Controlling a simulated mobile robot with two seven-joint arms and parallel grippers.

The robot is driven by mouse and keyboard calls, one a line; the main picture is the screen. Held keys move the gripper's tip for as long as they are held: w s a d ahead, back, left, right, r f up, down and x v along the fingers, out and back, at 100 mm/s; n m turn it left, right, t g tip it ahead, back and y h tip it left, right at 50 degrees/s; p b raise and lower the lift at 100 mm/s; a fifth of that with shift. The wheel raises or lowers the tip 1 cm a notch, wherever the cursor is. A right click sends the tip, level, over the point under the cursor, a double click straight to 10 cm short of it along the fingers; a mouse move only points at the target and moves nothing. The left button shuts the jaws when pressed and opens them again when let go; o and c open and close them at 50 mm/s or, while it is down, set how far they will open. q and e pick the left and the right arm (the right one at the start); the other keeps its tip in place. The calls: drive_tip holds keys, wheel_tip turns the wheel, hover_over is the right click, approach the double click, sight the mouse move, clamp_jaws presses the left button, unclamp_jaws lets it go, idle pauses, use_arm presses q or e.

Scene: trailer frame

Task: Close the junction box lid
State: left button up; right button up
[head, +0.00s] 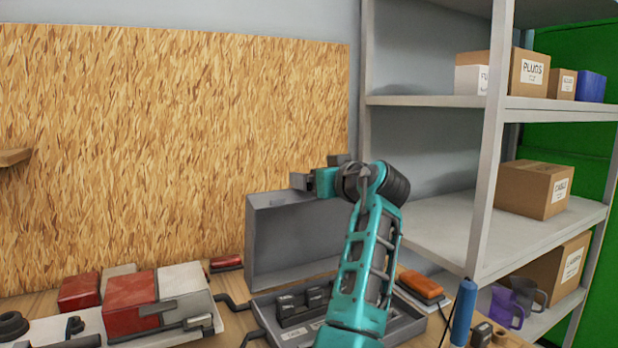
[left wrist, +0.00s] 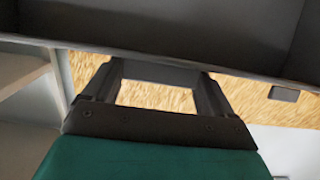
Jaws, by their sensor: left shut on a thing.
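The junction box lid (head: 292,240) is a grey panel with a rim, standing upright at the back of the box. The open grey junction box (head: 408,328) lies on the bench with dark blocks inside. My left gripper (head: 312,181) is at the top edge of the lid, near its right end, and is shut on it. In the left wrist view, the lid (left wrist: 190,35) fills the top and the gripper (left wrist: 157,74) meets its edge. My teal forearm hides part of the box. My right gripper is not in view.
A metal shelf (head: 430,205) with cardboard boxes (head: 533,190) stands at the right. Red and grey blocks (head: 133,302) sit at the left. An orange case (head: 420,285) lies right of the box, and a blue-handled tool (head: 464,312) stands at the front right. Black cables bend beside the box.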

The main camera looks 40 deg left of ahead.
use_arm(q)
drive_tip(key=shift+s+d+f, duration=0.1)
drive_tip(key=shift+s+d, duration=0.15)
drive_tip(key=shift+d, duration=0.2)
drive_tip(key=shift+s+d+f, duration=0.1)
drive_tip(key=shift+s+d, duration=0.1)
drive_tip(key=shift+d, duration=0.25)
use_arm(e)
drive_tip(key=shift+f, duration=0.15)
